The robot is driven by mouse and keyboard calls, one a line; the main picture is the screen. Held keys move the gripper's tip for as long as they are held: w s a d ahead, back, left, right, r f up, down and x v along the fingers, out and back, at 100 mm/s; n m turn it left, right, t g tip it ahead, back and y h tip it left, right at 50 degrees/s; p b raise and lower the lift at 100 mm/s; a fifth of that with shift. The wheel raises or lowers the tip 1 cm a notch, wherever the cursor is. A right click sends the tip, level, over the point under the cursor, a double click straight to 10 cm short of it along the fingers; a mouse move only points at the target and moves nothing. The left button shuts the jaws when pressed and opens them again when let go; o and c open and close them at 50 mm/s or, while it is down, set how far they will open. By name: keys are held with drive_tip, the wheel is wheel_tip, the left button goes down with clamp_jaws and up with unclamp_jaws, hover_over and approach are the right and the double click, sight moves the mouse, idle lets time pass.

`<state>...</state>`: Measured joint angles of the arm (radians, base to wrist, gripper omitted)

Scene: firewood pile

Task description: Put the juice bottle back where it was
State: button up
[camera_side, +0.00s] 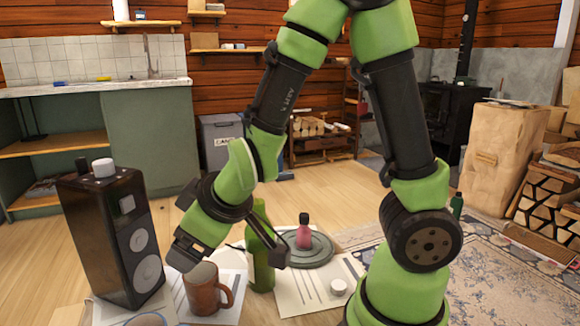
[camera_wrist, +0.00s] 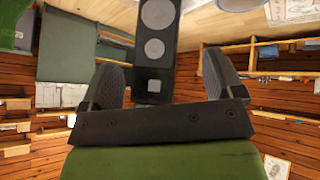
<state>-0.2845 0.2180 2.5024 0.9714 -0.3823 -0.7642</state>
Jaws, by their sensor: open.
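A small bottle with pink-red contents and a dark cap (camera_side: 303,236), which looks like the juice bottle, stands upright on a grey round plate (camera_side: 318,257) on the low table. I do not make it out in the wrist view. My gripper (camera_side: 232,258) is open, its fingers spread, with nothing held between them. It is to the left of the pink bottle, above and behind the brown mug's rim and beside a green bottle. In the wrist view my gripper (camera_wrist: 163,75) shows its two fingers apart, with the black speaker (camera_wrist: 150,85) beyond them, upside down.
A tall green bottle (camera_side: 259,262) stands left of the plate, partly hidden by a finger. A brown mug (camera_side: 203,294) and the black speaker (camera_side: 105,245) are at the left. A small white round object (camera_side: 339,287) lies on a paper sheet (camera_side: 303,295) at the right.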

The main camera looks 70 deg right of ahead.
drive_tip(key=s+d+r+m+y, duration=0.1)
drive_tip(key=s+r+m+y, duration=0.2)
drive_tip(key=s+r+m, duration=0.3)
drive_tip(key=s+r, duration=0.5)
drive_tip(key=s, duration=0.2)
drive_tip(key=shift+s+r+m+g, duration=0.3)
drive_tip(key=shift+s+r, duration=0.1)
drive_tip(key=shift+d, duration=0.1)
